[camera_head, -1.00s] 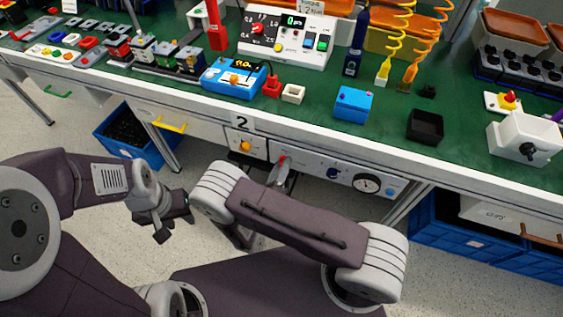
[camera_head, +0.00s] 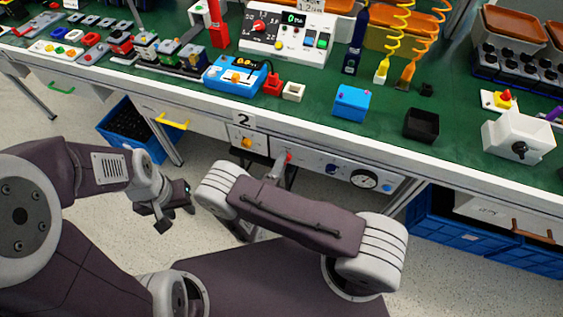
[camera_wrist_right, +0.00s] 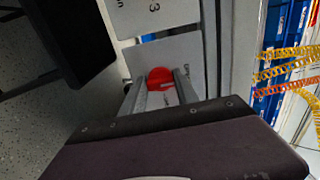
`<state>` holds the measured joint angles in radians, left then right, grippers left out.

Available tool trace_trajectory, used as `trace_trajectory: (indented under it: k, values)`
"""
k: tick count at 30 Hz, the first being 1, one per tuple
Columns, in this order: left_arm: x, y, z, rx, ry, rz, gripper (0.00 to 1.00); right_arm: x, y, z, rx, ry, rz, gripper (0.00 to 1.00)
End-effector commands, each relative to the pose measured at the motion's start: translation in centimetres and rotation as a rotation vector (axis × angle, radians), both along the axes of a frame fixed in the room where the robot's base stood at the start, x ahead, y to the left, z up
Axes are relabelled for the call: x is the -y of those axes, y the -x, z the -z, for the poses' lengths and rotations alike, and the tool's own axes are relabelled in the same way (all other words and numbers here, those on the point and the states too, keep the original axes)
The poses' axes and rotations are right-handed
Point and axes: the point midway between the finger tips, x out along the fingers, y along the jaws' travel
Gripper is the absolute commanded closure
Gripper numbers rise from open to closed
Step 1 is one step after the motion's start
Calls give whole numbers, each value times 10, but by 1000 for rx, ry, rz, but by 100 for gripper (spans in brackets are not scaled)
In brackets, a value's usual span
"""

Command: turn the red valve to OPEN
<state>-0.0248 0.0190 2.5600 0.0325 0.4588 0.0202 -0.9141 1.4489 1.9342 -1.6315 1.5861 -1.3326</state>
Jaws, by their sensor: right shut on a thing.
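The red valve (camera_wrist_right: 160,77) is a round red knob on a light panel under the bench. In the wrist view the two fingers of my right gripper (camera_wrist_right: 161,88) lie on either side of it, shut on it. A printed label partly shows on the panel beside the right finger. In the head view only a small red part of the valve (camera_head: 289,157) shows beside my right gripper (camera_head: 279,166); my forearm hides part of the hand. My left gripper (camera_head: 176,211) is empty and open, in free air left of the right arm.
The panel also has an orange knob (camera_head: 247,142), a blue knob (camera_head: 332,169) and a round gauge (camera_head: 363,179). The green bench top (camera_head: 310,110) overhangs it and carries several devices. Blue crates stand below at left (camera_head: 150,145) and right (camera_head: 465,245). Open floor lies around my left gripper.

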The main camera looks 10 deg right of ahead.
Motion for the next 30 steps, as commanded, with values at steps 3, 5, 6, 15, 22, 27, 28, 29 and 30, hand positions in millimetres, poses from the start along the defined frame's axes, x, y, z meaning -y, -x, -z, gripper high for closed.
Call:
trace_trajectory:
  k: [3,5,6,15,22,27,28,29,30]
  values:
    - [0,0,0,0,0,0,64,0,0,1,-9,7,1,100]
    - [0,0,0,0,0,0,64,0,0,1,-10,10,1,100]
    - [0,0,0,0,0,0,64,0,0,1,-11,11,1,100]
    - [0,0,0,0,0,0,64,0,0,1,-11,12,0,61]
    - [0,0,0,0,0,0,64,0,0,1,-9,11,0,42]
    - [0,0,-1,0,0,0,64,0,1,0,-8,10,1,42]
    - [0,0,-2,0,0,0,64,0,2,0,-9,11,2,42]
    - [0,0,-2,0,0,0,64,1,4,0,-9,11,3,42]
    - [0,0,-4,0,0,0,64,1,6,-1,-9,12,6,42]
